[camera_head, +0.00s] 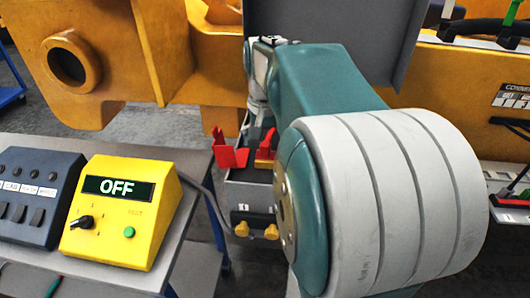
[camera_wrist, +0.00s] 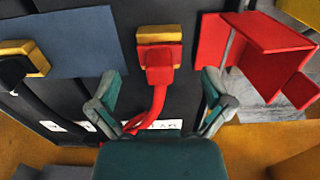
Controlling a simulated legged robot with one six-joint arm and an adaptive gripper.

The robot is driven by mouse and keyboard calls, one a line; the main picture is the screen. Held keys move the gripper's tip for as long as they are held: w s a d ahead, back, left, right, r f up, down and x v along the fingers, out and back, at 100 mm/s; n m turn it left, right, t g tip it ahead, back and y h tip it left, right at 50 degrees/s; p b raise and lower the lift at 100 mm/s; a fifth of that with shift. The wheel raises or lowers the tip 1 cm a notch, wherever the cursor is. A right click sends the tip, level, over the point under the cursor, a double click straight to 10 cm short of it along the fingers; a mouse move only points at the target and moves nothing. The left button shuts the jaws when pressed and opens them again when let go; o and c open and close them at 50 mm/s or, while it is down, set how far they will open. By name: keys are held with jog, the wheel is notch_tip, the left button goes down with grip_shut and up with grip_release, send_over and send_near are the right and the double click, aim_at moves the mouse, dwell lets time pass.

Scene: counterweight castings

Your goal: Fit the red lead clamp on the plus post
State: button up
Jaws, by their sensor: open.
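The red lead clamp (camera_wrist: 159,74) is at the upper middle of the wrist view, against a yellow block (camera_wrist: 160,35), with its red cable (camera_wrist: 157,103) curving down. I cannot tell whether a post is under it. My gripper (camera_wrist: 160,88) is open, one finger on each side of the clamp and cable, and holds nothing. A raised red cover (camera_wrist: 268,35) is to the right; it also shows in the head view (camera_head: 229,151). A black clamp (camera_wrist: 14,70) sits by another yellow block (camera_wrist: 38,57) at the left. My arm hides much of this area in the head view.
A yellow control box (camera_head: 125,205) reading OFF stands on a grey bench (camera_head: 95,275) beside a dark switch box (camera_head: 35,195). Orange castings (camera_head: 110,50) stand behind. The dark battery-like case (camera_head: 250,195) has a grey raised panel (camera_head: 340,30) behind it.

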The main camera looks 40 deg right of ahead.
aim_at(265, 144)
notch_tip(265, 144, up, 8)
jog(key=shift+r, duration=0.1)
dwell(0.6)
jog(key=s+a+f+n+t, duration=0.2)
jog(key=a+f+n, duration=0.1)
jog(key=a, duration=0.3)
jog(key=s+a+f+n+t, duration=0.1)
jog(key=s+a+f+n, duration=0.2)
jog(key=a, duration=0.4)
jog(key=s+a+f+n+t, duration=0.2)
jog(key=s+a+f+n, duration=0.1)
jog(key=a, duration=0.4)
jog(key=shift+a+f+n+t, duration=0.15)
jog(key=shift+f+n+t, duration=0.15)
jog(key=shift+f+n, duration=0.35)
jog(key=shift+s+f, duration=0.1)
jog(key=shift+c, duration=0.3)
